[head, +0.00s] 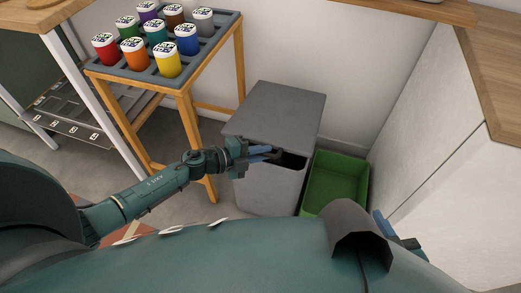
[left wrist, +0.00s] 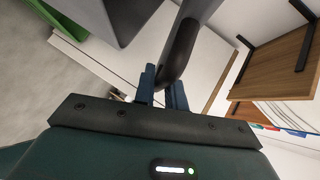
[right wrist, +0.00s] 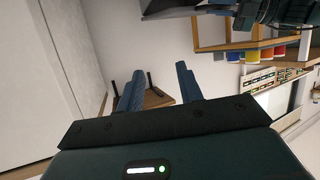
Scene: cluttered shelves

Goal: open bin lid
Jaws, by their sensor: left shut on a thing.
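A grey bin (head: 268,190) stands on the floor against the wall. Its flat grey lid (head: 277,112) lies over the top, and a dark gap shows under the lid's front edge. My left gripper (head: 276,153) is at that front edge, shut on the lid. In the left wrist view, the two blue fingers (left wrist: 161,88) stand either side of a dark curved edge of the lid (left wrist: 181,48). My right gripper (right wrist: 157,88) is open and empty, away from the bin; only part of it shows at the right in the head view.
A green crate (head: 338,183) stands close to the bin's right side. A wooden rack (head: 187,90) with several coloured jars stands at the left. A white cabinet (head: 445,130) is at the right. Some floor is clear between rack and bin.

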